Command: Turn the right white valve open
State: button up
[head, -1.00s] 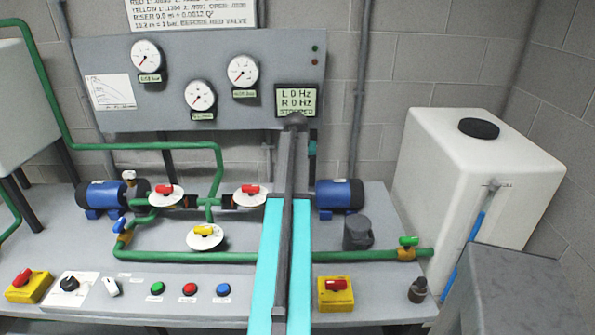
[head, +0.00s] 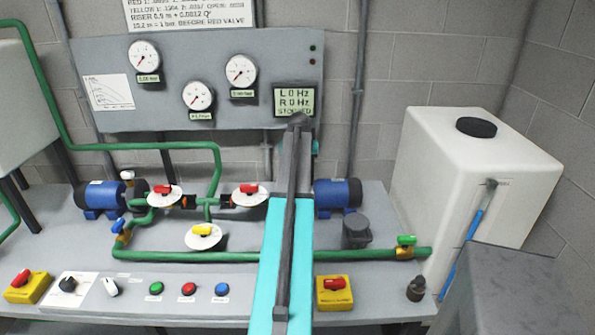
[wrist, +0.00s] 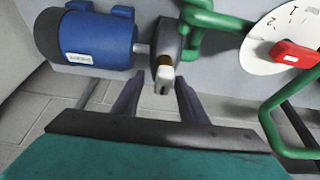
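The right white valve (wrist: 164,80) shows in the wrist view as a small white handle on an orange-brown base, by the shaft end of the blue right pump (wrist: 90,38). In the head view my arm hides this valve, and the right pump (head: 338,193) shows just right of the arm. My gripper (wrist: 156,90) has its two dark fingers apart. The white handle lies in the gap at or just past the fingertips, nearer the right finger. I cannot tell contact or depth.
The right red valve (head: 249,190) with its white dial is close by, also in the wrist view (wrist: 294,52). Green pipes (wrist: 275,120) run beside my gripper on its right. The gauge panel (head: 215,75) stands behind. The display (head: 294,101) reads 0 Hz twice.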

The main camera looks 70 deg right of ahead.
jog(key=shift+w, duration=0.15)
jog(key=shift+r, duration=0.2)
jog(key=shift+a+r, duration=0.2)
jog(key=shift+r, duration=0.3)
jog(key=b+v, duration=0.2)
jog(key=v, duration=1)
jog(key=shift+a, duration=0.2)
jog(key=shift+r, duration=0.2)
